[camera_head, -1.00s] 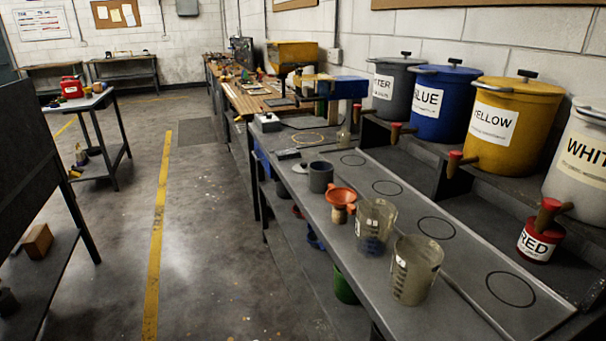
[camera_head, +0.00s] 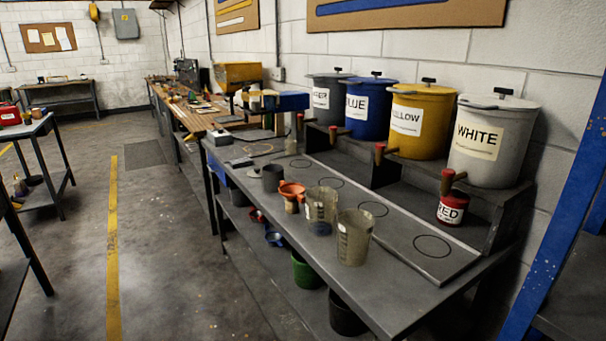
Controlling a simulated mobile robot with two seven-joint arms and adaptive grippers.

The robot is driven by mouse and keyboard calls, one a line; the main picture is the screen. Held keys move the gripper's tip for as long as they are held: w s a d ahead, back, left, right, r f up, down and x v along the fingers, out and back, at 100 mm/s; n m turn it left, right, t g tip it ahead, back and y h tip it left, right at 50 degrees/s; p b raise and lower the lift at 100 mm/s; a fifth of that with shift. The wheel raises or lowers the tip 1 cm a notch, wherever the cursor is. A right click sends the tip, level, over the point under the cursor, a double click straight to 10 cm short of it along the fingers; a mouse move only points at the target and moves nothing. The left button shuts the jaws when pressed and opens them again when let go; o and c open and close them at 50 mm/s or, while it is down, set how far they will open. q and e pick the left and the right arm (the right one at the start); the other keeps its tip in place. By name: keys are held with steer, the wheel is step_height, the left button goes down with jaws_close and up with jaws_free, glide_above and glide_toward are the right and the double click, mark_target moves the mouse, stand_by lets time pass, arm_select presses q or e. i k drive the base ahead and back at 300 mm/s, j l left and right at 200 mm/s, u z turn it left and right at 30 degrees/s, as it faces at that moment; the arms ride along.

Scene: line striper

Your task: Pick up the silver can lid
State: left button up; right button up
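I cannot clearly make out a silver can lid. A small flat grey item (camera_head: 240,162) lies toward the far end of the grey bench (camera_head: 398,297), too small to identify. A small red can (camera_head: 452,209) labelled RED stands on the bench below the white drum (camera_head: 494,142). Neither of my grippers is in view.
On the bench stand a grey cup (camera_head: 272,179), an orange funnel (camera_head: 291,193) and two clear measuring cups (camera_head: 321,205) (camera_head: 354,238). Yellow (camera_head: 420,122), blue and grey drums line the back. A blue post (camera_head: 568,190) stands at right.

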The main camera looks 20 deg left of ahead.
mark_target(256, 172)
steer(key=j+z, duration=0.1)
steer(key=z, duration=0.75)
steer(key=j+z, duration=0.2)
steer(key=z, duration=0.2)
steer(key=j, duration=3.85)
